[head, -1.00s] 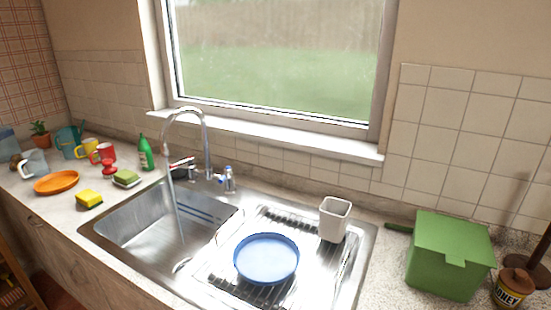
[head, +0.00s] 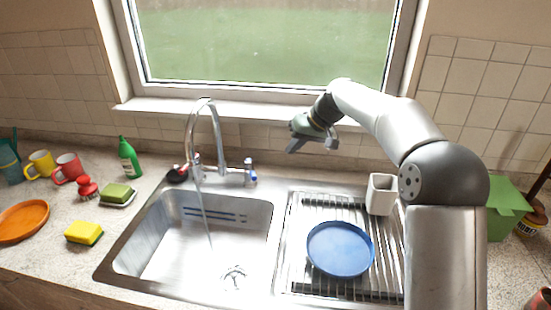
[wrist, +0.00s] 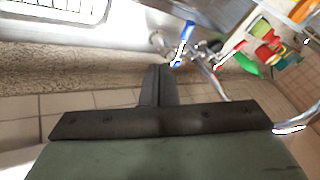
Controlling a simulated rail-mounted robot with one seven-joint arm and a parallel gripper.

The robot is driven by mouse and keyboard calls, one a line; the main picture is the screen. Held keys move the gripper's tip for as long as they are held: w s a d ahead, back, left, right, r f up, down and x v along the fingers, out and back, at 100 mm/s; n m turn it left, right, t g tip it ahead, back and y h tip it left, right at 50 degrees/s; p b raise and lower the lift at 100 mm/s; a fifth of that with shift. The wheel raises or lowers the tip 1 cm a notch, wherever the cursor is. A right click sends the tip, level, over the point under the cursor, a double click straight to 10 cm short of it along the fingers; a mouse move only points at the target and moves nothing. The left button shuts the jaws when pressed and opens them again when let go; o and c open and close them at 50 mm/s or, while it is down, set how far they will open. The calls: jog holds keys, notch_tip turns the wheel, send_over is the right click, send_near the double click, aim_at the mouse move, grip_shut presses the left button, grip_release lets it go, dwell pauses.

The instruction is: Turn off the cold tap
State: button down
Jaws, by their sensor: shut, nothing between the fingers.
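The cold tap (head: 249,171) has a blue-marked handle and stands at the right of the chrome faucet behind the sink. In the wrist view its blue handle (wrist: 184,32) lies just beyond my fingertips, with a gap. The red-marked hot tap (head: 196,162) is left of it. A stream of water (head: 203,215) runs from the curved spout (head: 205,103) into the basin. My gripper (head: 293,149) is right of the cold tap and above it, near the window wall. Its fingers (wrist: 158,70) are together, empty and apart from the tap.
A blue plate (head: 340,250) and a white cup (head: 380,195) stand on the drainer right of the basin (head: 150,255). The window sill (head: 250,111) runs behind the faucet. Sponges, mugs and a green bottle (head: 129,158) are at left, and a green box (head: 505,205) at right.

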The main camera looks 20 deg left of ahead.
aim_at(251, 170)
jog(key=s+a+f+p, duration=0.1)
jog(key=a+f+p, duration=0.2)
jog(key=a+f, duration=0.5)
jog(key=shift+s+a+f+p, duration=0.25)
jog(key=shift+a+f+p, duration=0.05)
jog(key=shift+f, duration=0.05)
jog(key=shift+w+d, duration=0.1)
